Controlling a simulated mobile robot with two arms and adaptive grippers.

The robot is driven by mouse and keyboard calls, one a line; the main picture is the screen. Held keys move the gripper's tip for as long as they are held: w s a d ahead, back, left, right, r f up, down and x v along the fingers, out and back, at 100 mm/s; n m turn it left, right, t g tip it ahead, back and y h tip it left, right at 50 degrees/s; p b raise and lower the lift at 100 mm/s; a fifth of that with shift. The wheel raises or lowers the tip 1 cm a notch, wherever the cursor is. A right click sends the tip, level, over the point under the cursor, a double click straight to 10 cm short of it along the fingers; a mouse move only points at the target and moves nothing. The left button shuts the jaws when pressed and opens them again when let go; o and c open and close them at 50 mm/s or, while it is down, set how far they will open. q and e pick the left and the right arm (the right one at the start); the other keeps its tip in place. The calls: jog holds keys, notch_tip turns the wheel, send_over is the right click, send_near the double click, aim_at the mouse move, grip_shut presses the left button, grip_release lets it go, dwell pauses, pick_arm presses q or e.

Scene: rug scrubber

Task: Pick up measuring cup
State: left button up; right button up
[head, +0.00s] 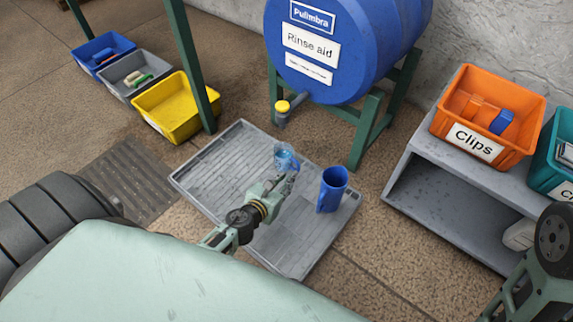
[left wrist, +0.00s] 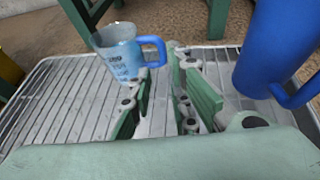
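The measuring cup (head: 286,158) is clear and bluish, with printed marks and a blue handle. It stands on the grey slatted tray (head: 215,165). In the left wrist view the measuring cup (left wrist: 118,55) is upright at upper left, its handle pointing right. My left gripper (head: 278,186) reaches over the tray, close to the cup. In the wrist view my left gripper (left wrist: 163,75) is open, its fingers apart. The handle shows just beyond the fingertips, partly behind the left one. I see no grip on it. Part of my right arm shows at lower right, its gripper out of view.
A solid blue jug (head: 333,190) stands on the tray right of my left gripper. A blue rinse aid barrel (head: 335,85) on a green stand is behind. A grey shelf (head: 415,150) with an orange clips bin (head: 460,125) is right. A yellow bin (head: 170,110) is left.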

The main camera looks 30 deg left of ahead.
aim_at(297, 169)
pick_arm(q)
jog(key=x, duration=0.2)
jog(key=b+x, duration=0.1)
jog(key=x, duration=0.1)
jog(key=r+x, duration=0.1)
jog(key=x, duration=0.2)
jog(key=shift+w+d+f+b, duration=0.1)
jog(key=shift+w+d+b, duration=0.1)
jog(key=shift+w+b, duration=0.1)
jog(key=shift+c, duration=0.3)
grip_shut()
